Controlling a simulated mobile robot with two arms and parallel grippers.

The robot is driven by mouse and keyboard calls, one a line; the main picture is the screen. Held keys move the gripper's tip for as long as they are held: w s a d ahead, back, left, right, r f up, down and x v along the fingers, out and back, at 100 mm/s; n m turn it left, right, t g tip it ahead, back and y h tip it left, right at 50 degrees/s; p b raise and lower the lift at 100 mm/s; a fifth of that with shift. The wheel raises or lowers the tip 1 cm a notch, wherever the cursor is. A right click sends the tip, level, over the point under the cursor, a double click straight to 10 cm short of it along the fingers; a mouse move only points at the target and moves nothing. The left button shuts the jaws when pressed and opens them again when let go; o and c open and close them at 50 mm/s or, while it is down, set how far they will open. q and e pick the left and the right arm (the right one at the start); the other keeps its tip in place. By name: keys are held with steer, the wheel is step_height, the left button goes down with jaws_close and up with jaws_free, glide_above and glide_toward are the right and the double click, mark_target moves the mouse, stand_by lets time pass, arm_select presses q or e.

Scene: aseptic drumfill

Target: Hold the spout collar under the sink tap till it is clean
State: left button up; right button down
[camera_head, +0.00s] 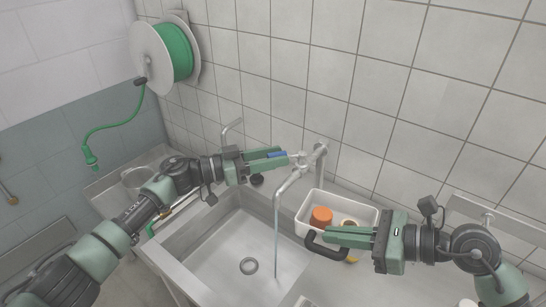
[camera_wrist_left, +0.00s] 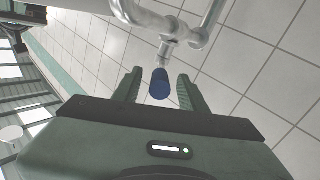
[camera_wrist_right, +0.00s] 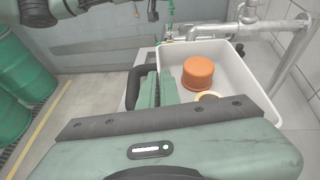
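The sink tap (camera_head: 291,183) stands at the wall, and a thin stream of water (camera_head: 276,235) runs from it into the steel sink (camera_head: 213,234). My left gripper (camera_head: 284,158) is open beside the tap. In the left wrist view its fingers (camera_wrist_left: 158,88) stand either side of a blue tap handle (camera_wrist_left: 160,84), with gaps. My right gripper (camera_head: 330,235) has its fingers close together and appears shut on a curved black handle (camera_head: 316,244) beside the white tray (camera_head: 301,221). A pale ring (camera_wrist_right: 209,96), possibly the spout collar, lies partly hidden in the tray.
An orange cap (camera_head: 321,215) is in the white tray. A green hose reel (camera_head: 165,54) hangs on the wall at the left. Pipework (camera_wrist_right: 210,28) runs behind the tray. Green drums (camera_wrist_right: 18,95) stand at the left of the right wrist view. The sink basin is empty.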

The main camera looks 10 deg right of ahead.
mark_target(334, 249)
arm_select(q)
steer(key=shift+a, duration=0.1)
steer(key=shift+a+f, duration=0.15)
steer(key=shift+a, duration=0.2)
arm_select(e)
steer(key=shift+f, duration=0.15)
step_height(334, 249, down, 3)
steer(key=b, duration=0.3)
arm_select(q)
steer(key=s+a, duration=0.1)
steer(key=a, duration=1)
steer(key=shift+s, duration=0.3)
steer(key=shift+d, duration=0.1)
